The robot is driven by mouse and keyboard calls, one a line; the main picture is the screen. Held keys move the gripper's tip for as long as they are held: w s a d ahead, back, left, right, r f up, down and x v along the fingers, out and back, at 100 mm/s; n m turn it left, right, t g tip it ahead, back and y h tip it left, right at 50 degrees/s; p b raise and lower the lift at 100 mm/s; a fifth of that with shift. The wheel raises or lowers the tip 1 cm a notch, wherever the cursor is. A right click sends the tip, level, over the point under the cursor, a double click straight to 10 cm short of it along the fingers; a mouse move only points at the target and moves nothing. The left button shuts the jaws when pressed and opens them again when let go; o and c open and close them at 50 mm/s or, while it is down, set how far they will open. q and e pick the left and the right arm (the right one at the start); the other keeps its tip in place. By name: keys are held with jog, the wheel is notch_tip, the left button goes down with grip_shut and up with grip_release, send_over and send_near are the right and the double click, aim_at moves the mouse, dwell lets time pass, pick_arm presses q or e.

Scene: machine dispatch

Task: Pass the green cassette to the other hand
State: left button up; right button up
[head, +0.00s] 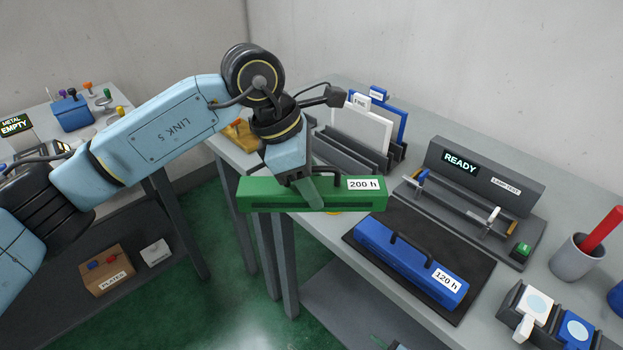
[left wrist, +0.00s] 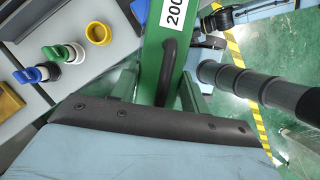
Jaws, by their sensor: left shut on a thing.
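The green cassette (head: 270,195), a long box with a dark handle and a white "200 h" label, hangs in the air in front of the right table. My left gripper (head: 312,200) is shut on it near its middle, by the handle side. In the left wrist view the green cassette (left wrist: 153,65) runs away from my left gripper (left wrist: 158,95), its handle between the fingers. Only a small piece that may be my right gripper shows at the bottom edge of the head view. Its jaws cannot be made out.
A blue "120 h" cassette (head: 410,265) lies on a dark mat (head: 477,268) on the right table. Behind it stand a "READY" panel (head: 485,170) and a rack with white and blue plates (head: 362,128). A grey cup (head: 575,258) holds a red rod. Green floor lies between the tables.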

jog(key=s+d+f+m+g+h, duration=0.2)
jog(key=s+d+f+m, duration=0.1)
jog(key=s+f, duration=0.35)
jog(key=s+d+f+m+g+h, duration=0.1)
jog(key=s+d+f+m+g, duration=0.1)
jog(key=s+d+f, duration=0.4)
jog(key=s+f+m+g+h, duration=0.1)
jog(key=s+f+m+g, duration=0.2)
jog(key=s, duration=1.5)
jog(key=shift+a+f+m+g+h, duration=0.2)
jog(key=shift+a+m+g+h, duration=0.25)
jog(key=shift+g, duration=0.45)
jog(key=shift+w, duration=0.1)
